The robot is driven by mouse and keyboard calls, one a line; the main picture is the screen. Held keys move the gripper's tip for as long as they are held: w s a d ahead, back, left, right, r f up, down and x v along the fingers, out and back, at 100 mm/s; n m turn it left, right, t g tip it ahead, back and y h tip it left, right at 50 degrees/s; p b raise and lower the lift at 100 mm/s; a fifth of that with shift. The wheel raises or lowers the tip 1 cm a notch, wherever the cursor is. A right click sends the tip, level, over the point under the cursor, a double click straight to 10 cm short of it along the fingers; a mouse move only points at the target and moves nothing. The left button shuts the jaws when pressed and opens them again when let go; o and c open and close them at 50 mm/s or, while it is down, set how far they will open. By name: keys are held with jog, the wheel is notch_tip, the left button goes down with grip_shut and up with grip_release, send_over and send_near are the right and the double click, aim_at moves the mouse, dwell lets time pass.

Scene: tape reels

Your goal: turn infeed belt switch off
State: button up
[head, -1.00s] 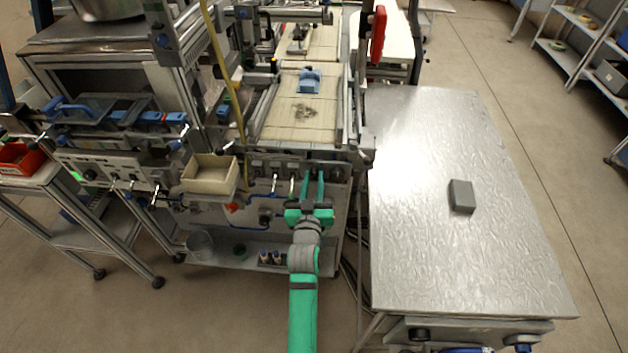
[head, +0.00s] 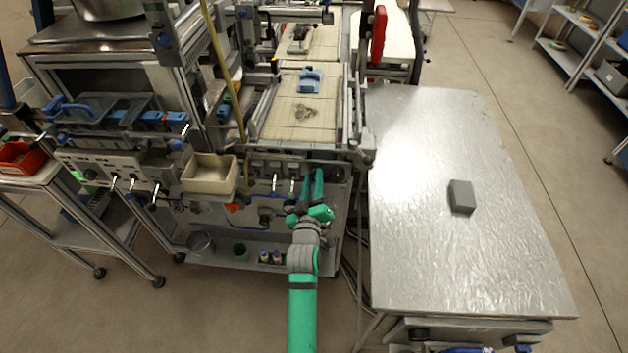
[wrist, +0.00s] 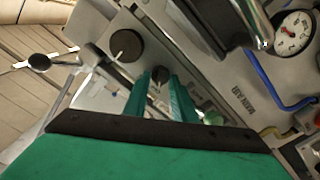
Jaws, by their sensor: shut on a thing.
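My gripper (head: 313,172) reaches to the grey control panel (head: 262,167) on the front of the belt machine. In the wrist view, the two green fingers of my gripper (wrist: 160,76) close on a small black rotary knob, the switch (wrist: 159,75), on the panel face. The fingertips sit on either side of it. The knob's lower part and any label by it are hidden by the fingers, so I cannot read its name or position. In the head view the switch is hidden behind the fingertips.
A larger black knob (wrist: 126,45) is beside the gripped one. A lever with a ball end (wrist: 40,62), a metal handle (wrist: 250,22) and a pressure gauge (wrist: 293,33) are close by. A cream bin (head: 210,174) hangs left; a metal table (head: 430,240) stands right.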

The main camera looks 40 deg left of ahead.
jog(key=shift+w, duration=0.1)
jog(key=o, duration=1)
jog(key=v, duration=1)
jog(key=shift+s+d, duration=0.25)
jog(key=shift+s, duration=0.05)
jog(key=shift+s+a, duration=0.1)
jog(key=shift+s, duration=0.05)
